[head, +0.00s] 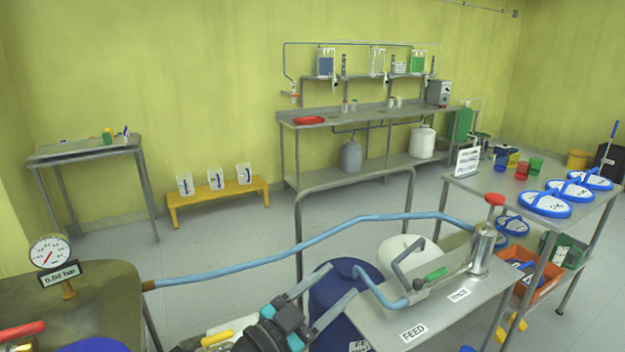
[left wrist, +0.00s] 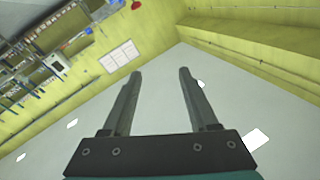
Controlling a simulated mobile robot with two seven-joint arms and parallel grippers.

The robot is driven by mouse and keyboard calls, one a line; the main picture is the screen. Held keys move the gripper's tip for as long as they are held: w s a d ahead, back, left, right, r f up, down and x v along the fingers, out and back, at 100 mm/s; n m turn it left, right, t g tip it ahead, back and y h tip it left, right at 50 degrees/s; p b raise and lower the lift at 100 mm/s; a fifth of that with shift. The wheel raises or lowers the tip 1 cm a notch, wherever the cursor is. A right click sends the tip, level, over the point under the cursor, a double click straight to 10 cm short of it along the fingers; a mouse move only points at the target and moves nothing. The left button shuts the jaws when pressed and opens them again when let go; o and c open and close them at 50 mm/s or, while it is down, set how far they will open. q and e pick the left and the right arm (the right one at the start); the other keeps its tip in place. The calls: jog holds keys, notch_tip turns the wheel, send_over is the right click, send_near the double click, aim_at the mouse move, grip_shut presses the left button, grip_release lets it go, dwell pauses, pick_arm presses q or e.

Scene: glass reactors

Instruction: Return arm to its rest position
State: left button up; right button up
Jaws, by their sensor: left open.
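My left gripper (head: 342,280) shows at the bottom middle of the head view, its two grey fingers spread apart and pointing up and to the right. A blue drum lid (head: 335,285) shows behind and between the fingers; I cannot tell whether they touch it. In the left wrist view my left gripper (left wrist: 160,73) is open, with nothing between its fingers. Part of my left arm (head: 268,335) shows below it. My right gripper is not in view.
A steel bench (head: 395,318) with a FEED label, a metal pump (head: 482,250) and a grey handle stands right of the gripper. A blue hose (head: 300,248) crosses above. A pressure gauge (head: 50,250) stands at left.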

pick_arm(q)
jog(key=a+n+t+y, duration=0.6)
jog(key=a+n+y, duration=0.55)
jog(key=a, duration=0.25)
jog(key=s+a+f+n+g+y, duration=0.3)
jog(key=s+a+f+g+y, duration=0.3)
jog(key=f, duration=0.3)
jog(key=s+f+m+g+h, duration=0.2)
jog(key=s+f+g, duration=0.3)
jog(key=s, duration=0.6)
jog(key=s+f+m+g+h, duration=0.15)
jog(key=s+f+g, duration=0.3)
jog(key=s, duration=0.55)
notch_tip(320, 180, down, 21)
jog(key=s+g, duration=0.1)
jog(key=g, duration=0.1)
jog(key=s+a+f, duration=0.2)
jog(key=s+f, duration=1.2)
jog(key=s, duration=0.2)
jog(key=shift+f+g, duration=0.3)
jog(key=shift+g, duration=0.15)
dwell(0.5)
